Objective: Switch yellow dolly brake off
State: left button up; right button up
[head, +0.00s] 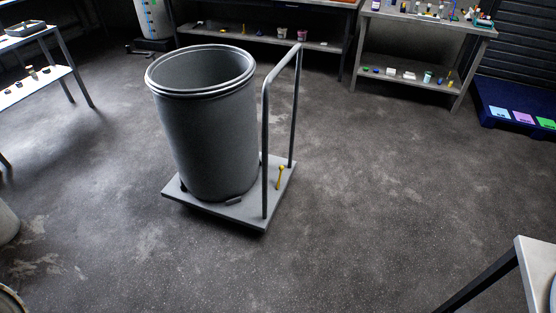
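A grey dolly (249,212) with a flat deck and a tall tubular handle (267,130) stands on the floor near the middle of the head view. A small yellow brake lever (280,178) stands up from the deck on its right side, next to the handle. The lever looks slightly tilted, with its top to the right. I cannot tell from its pose whether the brake is on or off. A large open grey drum (212,140) stands on the dolly, left of the lever. Neither of my grippers shows in this view.
Concrete floor (370,190) is clear right of and in front of the dolly. Shelved tables with small items (420,80) line the back. A blue platform (515,108) is at the right. A table corner (537,262) is at lower right and another table (40,85) at upper left.

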aim_at(280, 168)
jog(key=i+l+u, duration=0.1)
jog(key=i+l, duration=0.75)
jog(key=l, duration=0.25)
jog(key=i+l+u, duration=0.15)
jog(key=i+l, duration=0.15)
jog(key=i+l+u, duration=0.1)
jog(key=i+l, duration=0.15)
jog(key=i+l+u, duration=0.15)
jog(key=l, duration=0.25)
jog(key=i+l+u, duration=0.15)
jog(key=i+l, duration=0.2)
jog(key=i+l+u, duration=0.1)
jog(key=i+l, duration=0.15)
jog(key=l, duration=0.15)
jog(key=i+l+u, duration=0.15)
jog(key=l, duration=0.25)
jog(key=i+l+u, duration=0.15)
jog(key=l, duration=0.3)
jog(key=i, duration=0.1)
